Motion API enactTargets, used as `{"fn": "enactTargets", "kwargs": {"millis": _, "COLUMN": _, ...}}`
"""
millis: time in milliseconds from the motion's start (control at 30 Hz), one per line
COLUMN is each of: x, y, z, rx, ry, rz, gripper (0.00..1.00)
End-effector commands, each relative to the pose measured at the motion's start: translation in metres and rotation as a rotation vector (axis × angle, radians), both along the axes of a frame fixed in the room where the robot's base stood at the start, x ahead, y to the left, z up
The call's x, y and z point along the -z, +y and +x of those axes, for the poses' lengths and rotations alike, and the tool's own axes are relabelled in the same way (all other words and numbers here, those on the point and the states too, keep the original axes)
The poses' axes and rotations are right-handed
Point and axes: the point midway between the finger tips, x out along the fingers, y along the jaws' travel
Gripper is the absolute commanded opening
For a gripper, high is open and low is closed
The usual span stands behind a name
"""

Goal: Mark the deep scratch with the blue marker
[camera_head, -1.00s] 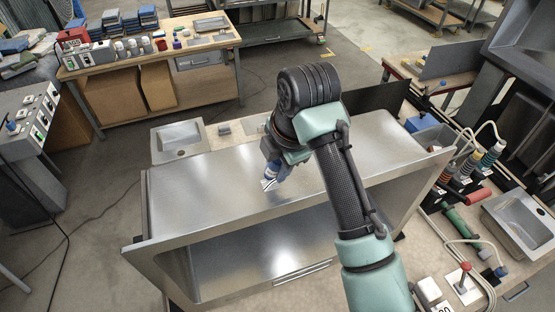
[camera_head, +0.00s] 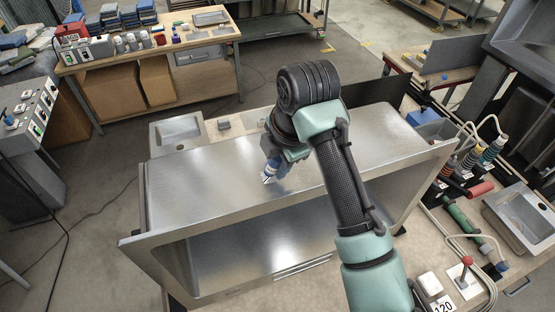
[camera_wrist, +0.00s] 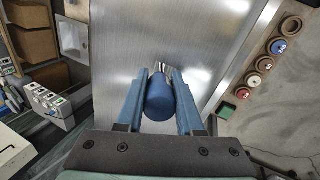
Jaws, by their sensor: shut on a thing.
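The blue marker (camera_wrist: 159,98) is held in my gripper (camera_wrist: 160,78), with a finger on each side of its rounded blue body. Its pale tip end points away from the wrist, toward the brushed steel face. In the head view the marker (camera_head: 271,170) shows below my gripper (camera_head: 276,158), tilted, its tip close to the steel top of the large sink unit (camera_head: 205,178). I cannot tell whether the tip touches the steel. I cannot make out a deep scratch in either view; the marker and gripper cover part of the surface.
A small steel sink (camera_head: 176,135) lies behind the unit. At the right stand coiled hoses and tools, another small sink (camera_head: 525,218) and a red-topped lever (camera_head: 467,261). A workbench (camera_head: 150,55) with bottles stands at the back left. The steel top around the marker is clear.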

Motion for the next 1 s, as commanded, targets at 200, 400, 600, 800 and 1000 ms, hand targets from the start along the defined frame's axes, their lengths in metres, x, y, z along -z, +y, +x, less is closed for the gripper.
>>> {"fn": "enactTargets", "kwargs": {"millis": 200, "x": 0.0029, "y": 0.0, "z": 0.0001, "rx": 0.0, "ry": -0.001, "rz": 0.0, "gripper": 0.0}}
{"fn": "enactTargets", "kwargs": {"millis": 400, "x": 0.0054, "y": -0.0001, "z": 0.0001, "rx": 0.0, "ry": 0.0, "rz": 0.0, "gripper": 0.0}}
{"fn": "enactTargets", "kwargs": {"millis": 600, "x": 0.0078, "y": -0.0001, "z": 0.0002, "rx": 0.0, "ry": 0.0, "rz": 0.0, "gripper": 0.0}}
{"fn": "enactTargets", "kwargs": {"millis": 800, "x": 0.0097, "y": -0.0001, "z": 0.0001, "rx": 0.0, "ry": -0.001, "rz": 0.0, "gripper": 0.0}}
{"fn": "enactTargets", "kwargs": {"millis": 1000, "x": 0.0094, "y": 0.0, "z": 0.0001, "rx": 0.0, "ry": 0.0, "rz": 0.0, "gripper": 0.0}}
